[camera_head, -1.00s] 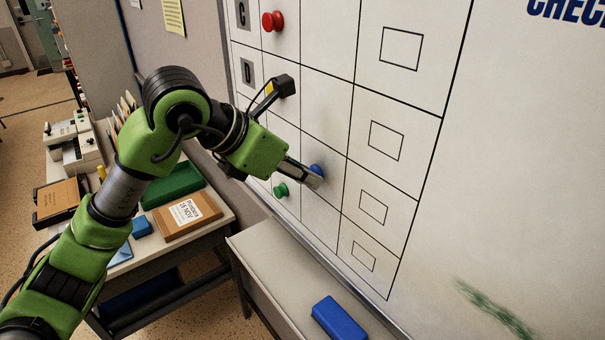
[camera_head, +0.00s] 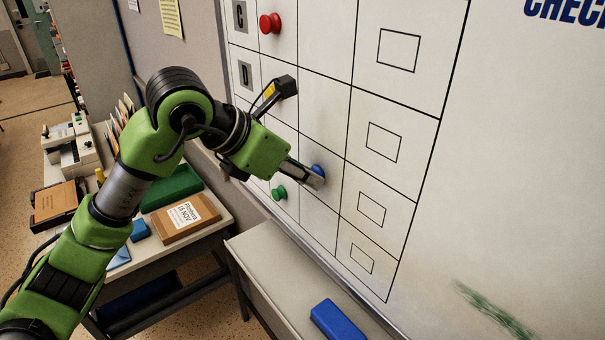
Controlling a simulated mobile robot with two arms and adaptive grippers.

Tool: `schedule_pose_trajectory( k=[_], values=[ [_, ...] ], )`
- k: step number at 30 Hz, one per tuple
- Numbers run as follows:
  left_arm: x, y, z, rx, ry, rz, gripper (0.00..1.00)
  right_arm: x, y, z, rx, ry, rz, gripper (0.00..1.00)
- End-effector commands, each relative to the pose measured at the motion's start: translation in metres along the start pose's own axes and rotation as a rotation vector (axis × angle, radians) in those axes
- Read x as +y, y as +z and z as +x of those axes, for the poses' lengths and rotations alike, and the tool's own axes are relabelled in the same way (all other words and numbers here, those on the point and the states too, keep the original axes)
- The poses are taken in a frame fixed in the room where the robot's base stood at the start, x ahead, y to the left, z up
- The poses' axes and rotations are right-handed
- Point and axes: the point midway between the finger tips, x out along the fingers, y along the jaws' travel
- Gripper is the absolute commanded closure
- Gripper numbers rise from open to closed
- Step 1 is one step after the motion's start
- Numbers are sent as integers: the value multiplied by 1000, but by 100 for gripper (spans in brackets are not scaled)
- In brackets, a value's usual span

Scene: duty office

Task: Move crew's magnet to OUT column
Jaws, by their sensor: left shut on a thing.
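The whiteboard (camera_head: 515,190) carries a black grid with small outlined boxes in its right column. My left gripper (camera_head: 316,178) is shut on a blue magnet (camera_head: 319,170) at the board, in the middle column of the lower rows. The fingers hide part of the magnet, and I cannot tell whether it touches the board. A red magnet (camera_head: 270,23) is in the row marked C, and a green magnet (camera_head: 279,193) is low in the left column. The column headings are out of view. My right gripper is not in view.
A blue eraser (camera_head: 337,321) lies on the ledge (camera_head: 275,255) below the board. At left, a desk holds a brown box (camera_head: 183,219), a green case (camera_head: 172,188) and a white machine (camera_head: 77,145).

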Motion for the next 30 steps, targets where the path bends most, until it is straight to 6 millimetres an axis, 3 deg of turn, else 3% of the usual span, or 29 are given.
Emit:
schedule_pose_trajectory(
  k=[3,4,6,19,30],
  values=[
    [0,-1,0,2,0,0,97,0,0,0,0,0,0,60],
    [0,-1,0,2,0,0,74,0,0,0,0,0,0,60],
    [0,-1,0,2,0,0,62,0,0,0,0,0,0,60],
    [1,0,-8,0,2,0,62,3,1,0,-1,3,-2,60],
    [2,-1,-82,0,5,0,62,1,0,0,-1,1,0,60]
  ],
)
